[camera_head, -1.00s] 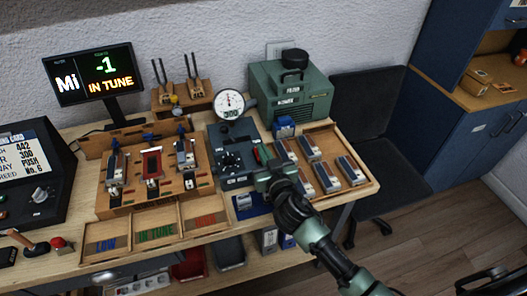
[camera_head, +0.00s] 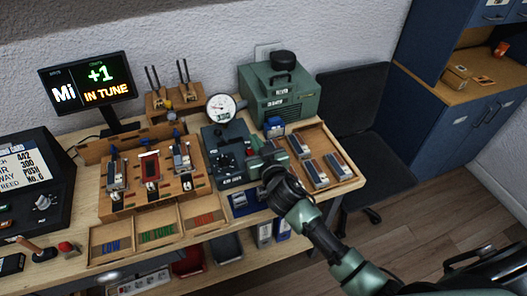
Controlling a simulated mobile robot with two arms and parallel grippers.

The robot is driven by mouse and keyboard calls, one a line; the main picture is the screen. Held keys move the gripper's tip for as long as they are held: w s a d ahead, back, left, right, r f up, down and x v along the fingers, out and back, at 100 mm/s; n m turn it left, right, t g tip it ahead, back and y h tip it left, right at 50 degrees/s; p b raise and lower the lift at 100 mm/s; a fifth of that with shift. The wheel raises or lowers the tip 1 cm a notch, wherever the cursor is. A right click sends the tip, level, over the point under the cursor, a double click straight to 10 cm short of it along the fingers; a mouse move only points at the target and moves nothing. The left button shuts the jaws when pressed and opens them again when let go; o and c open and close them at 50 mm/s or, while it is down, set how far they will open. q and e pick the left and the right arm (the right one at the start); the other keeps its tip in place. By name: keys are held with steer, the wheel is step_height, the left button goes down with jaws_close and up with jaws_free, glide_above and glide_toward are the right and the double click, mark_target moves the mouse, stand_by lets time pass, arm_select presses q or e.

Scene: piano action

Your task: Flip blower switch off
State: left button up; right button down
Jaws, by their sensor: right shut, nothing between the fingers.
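The blower is a green box (camera_head: 292,101) with a black cap, at the back of the bench. A grey control box (camera_head: 224,140) with a black dial stands in front of it and to its left. I cannot clearly make out the blower switch; it may be small or hidden by my gripper. My right gripper (camera_head: 256,146) is shut and empty, at the right edge of the control box and in front of the blower. I cannot tell whether it touches the box. My left gripper is out of view.
A round gauge (camera_head: 221,107) stands behind the control box. A wooden tray (camera_head: 352,181) of blocks lies to the right, partly under my right arm. A small blue block (camera_head: 274,127) sits before the blower. A monitor (camera_head: 87,82) reads "+1 IN TUNE".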

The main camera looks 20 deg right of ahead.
steer(key=s+r+b, duration=0.1)
steer(key=s+r, duration=0.2)
steer(key=s, duration=0.6)
steer(key=shift+s+d+b, duration=0.15)
steer(key=shift+b, duration=0.2)
steer(key=shift+r, duration=0.1)
